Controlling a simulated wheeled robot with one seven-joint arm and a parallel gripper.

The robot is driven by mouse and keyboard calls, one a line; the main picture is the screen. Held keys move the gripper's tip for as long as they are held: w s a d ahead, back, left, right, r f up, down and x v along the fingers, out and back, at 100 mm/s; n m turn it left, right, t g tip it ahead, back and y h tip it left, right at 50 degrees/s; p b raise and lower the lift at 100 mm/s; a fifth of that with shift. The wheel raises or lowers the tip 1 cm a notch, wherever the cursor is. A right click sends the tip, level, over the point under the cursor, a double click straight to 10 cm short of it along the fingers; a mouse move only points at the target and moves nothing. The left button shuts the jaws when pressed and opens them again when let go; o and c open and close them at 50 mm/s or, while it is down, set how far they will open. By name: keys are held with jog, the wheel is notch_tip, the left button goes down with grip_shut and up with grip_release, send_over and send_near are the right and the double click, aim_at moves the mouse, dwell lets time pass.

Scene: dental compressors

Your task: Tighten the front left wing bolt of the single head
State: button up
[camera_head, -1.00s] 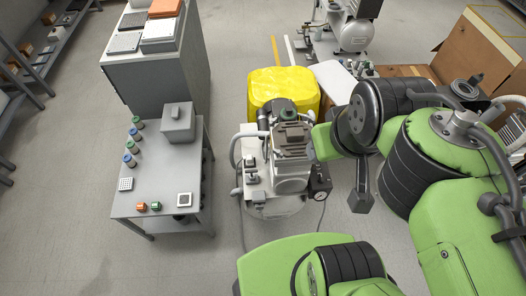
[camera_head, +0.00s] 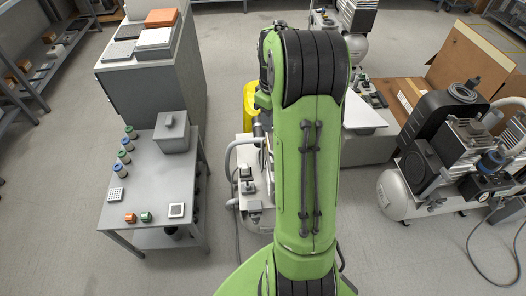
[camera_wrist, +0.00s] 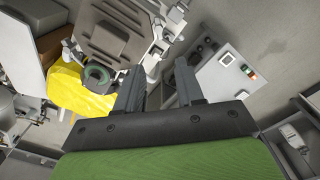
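The compressor that looks like the single head (camera_head: 246,187) stands right of the grey bench in the head view. My arm hides most of it; only its pale left side, with a hose and small fittings, shows. I cannot make out its front left wing bolt in either view. My gripper (camera_wrist: 157,84) shows in the wrist view with its two dark fingers apart and nothing seen between them. In the head view my gripper is hidden behind my arm.
A grey bench (camera_head: 150,208) with small coloured parts stands at left. A yellow object (camera_head: 249,101) is partly hidden behind my arm; it also shows in the wrist view (camera_wrist: 75,90). Another compressor (camera_head: 395,194) and an open cardboard box (camera_head: 460,58) are at right. Floor at front left is clear.

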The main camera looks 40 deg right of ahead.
aim_at(271, 151)
notch_tip(271, 151, down, 13)
jog(key=b, duration=0.4)
jog(key=shift+f, duration=0.15)
grip_shut()
